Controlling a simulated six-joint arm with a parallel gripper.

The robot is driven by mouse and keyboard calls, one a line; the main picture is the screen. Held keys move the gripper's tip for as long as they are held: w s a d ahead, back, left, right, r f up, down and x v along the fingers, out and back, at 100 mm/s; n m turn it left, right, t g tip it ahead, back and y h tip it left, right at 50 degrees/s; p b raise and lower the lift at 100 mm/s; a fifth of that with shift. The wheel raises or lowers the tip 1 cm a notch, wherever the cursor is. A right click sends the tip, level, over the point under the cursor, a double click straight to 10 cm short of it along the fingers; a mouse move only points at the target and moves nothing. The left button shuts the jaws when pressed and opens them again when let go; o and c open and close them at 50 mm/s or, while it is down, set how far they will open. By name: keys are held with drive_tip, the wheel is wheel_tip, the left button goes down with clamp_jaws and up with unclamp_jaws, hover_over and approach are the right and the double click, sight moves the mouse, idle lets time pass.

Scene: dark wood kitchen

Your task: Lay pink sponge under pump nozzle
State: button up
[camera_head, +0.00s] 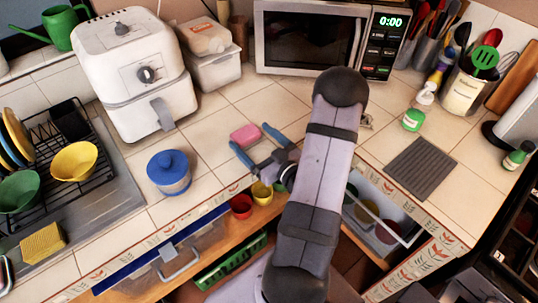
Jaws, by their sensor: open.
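The pink sponge (245,134) lies flat on the tiled counter in front of the white air fryer and microwave. My gripper (251,139) is open, its two blue fingers pointing at the sponge. The sponge sits at the fingertips; I cannot tell whether either finger touches it. A small bottle with green contents (412,120) and a pale top stands on the counter at right, near the utensil pots. It may be the pump bottle, but its nozzle is too small to make out clearly.
A grey ribbed mat (421,168) lies on the right counter. A blue-lidded jar (169,172) stands left of my gripper, near the white air fryer (135,75). The microwave (315,38) is behind. Open drawers lie below the counter edge. Tiles between sponge and microwave are clear.

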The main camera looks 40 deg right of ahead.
drive_tip(key=s, duration=0.6)
drive_tip(key=shift+s+r+b, duration=0.15)
drive_tip(key=shift+r+b, duration=0.05)
drive_tip(key=shift+b, duration=0.2)
drive_tip(key=shift+o, duration=0.5)
drive_tip(key=shift+s+p, duration=0.4)
drive_tip(key=shift+s, duration=0.45)
drive_tip(key=shift+a, duration=0.1)
